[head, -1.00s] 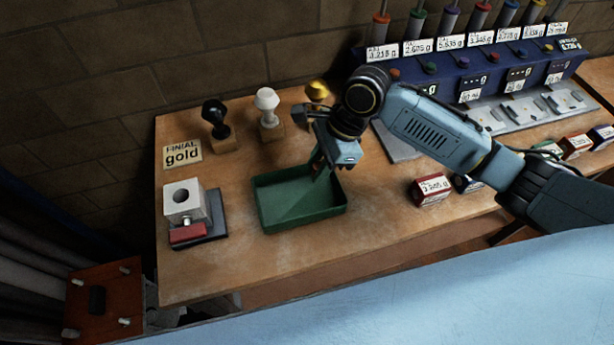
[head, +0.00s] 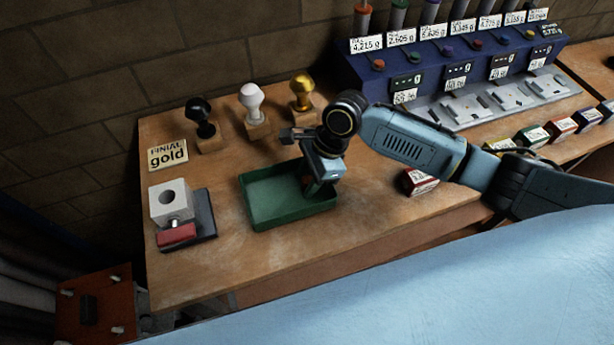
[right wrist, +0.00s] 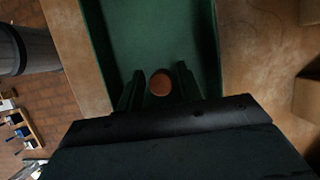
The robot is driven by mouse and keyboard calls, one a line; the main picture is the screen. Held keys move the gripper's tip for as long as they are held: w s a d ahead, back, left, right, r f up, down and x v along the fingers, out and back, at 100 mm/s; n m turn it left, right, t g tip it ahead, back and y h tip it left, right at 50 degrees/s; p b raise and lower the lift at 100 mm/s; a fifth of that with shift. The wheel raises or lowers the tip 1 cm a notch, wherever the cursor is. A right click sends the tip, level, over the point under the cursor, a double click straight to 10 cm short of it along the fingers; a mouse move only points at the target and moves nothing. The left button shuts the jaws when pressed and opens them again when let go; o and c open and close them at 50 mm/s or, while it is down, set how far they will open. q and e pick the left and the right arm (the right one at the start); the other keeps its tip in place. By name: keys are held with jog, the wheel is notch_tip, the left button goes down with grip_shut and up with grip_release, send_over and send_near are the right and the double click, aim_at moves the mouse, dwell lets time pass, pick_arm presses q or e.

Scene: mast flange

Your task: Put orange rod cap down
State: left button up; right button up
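My right gripper (head: 312,186) is low inside the green tray (head: 262,225), at its right end. The orange rod cap (right wrist: 161,83) shows as a round orange-brown disc between the two fingertips in the right wrist view. The fingers (right wrist: 160,88) stand close on both sides of it and appear shut on it. In the head view the cap is mostly hidden by the gripper. I cannot tell whether it touches the tray floor. My left gripper is not in view.
Black (head: 201,115), white (head: 252,102) and gold (head: 303,92) finials stand behind the tray. A grey block (head: 172,203) with a red part sits left. A red box (head: 418,181) lies right of the tray, and a blue dispenser rack (head: 450,62) stands behind.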

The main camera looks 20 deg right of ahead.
jog(key=shift+o, duration=0.8)
jog(key=shift+r, duration=0.15)
jog(key=p+v, duration=0.1)
jog(key=v, duration=1.1)
jog(key=shift+p, duration=0.4)
